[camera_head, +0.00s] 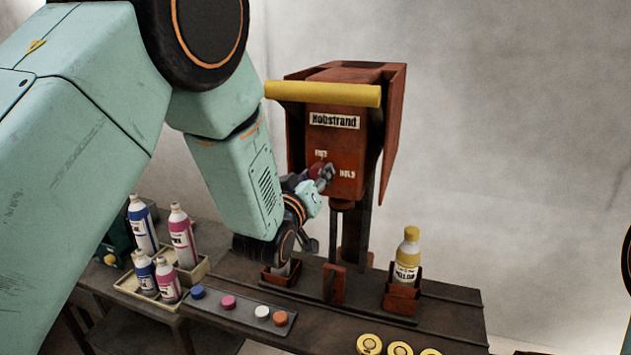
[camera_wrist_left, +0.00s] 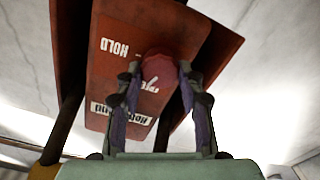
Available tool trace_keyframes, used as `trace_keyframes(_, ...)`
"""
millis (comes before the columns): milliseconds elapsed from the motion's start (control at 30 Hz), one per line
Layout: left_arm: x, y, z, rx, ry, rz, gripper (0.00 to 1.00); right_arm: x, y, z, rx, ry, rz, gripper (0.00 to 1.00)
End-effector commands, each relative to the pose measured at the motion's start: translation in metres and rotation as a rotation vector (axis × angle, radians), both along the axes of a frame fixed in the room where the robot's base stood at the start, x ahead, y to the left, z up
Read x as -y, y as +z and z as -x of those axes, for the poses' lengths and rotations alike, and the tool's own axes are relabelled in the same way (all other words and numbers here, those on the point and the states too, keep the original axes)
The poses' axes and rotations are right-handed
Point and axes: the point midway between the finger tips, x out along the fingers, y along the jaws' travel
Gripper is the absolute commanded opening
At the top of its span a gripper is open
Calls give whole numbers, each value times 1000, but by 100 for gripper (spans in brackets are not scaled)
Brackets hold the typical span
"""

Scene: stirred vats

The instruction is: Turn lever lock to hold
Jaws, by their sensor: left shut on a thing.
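The lever lock shows as a dark red knob (camera_head: 315,171) on the front of the rust-red machine head (camera_head: 345,145). A small label (camera_head: 321,153), probably "FREE", is above the knob, and a "HOLD" label (camera_head: 347,174) is to its right. My left gripper (camera_head: 325,175) is at the knob and partly covers it. In the left wrist view the knob (camera_wrist_left: 160,72) sits between the two fingers of my left gripper (camera_wrist_left: 160,80), which are shut on it. "HOLD" (camera_wrist_left: 115,47) reads upside down there. Which label the knob points at cannot be told. My right gripper is not in view.
A yellow bar (camera_head: 325,94) crosses the machine above the "Hobstrand" plate (camera_head: 334,121). A yellow-capped bottle (camera_head: 408,258) stands in a holder at right. Blue and pink bottles (camera_head: 180,235) stand in trays at left. Coloured caps line a strip (camera_head: 245,312) in front.

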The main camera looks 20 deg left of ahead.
Motion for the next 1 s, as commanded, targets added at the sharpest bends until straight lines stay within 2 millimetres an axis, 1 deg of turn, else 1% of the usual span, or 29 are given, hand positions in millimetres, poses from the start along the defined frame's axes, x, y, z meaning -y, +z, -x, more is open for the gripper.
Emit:
trace_keyframes(33,0,-1,0,4,2,-45,6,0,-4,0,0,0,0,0)
trace_keyframes(1000,4,-1,0,35,-2,-943,6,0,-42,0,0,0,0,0)
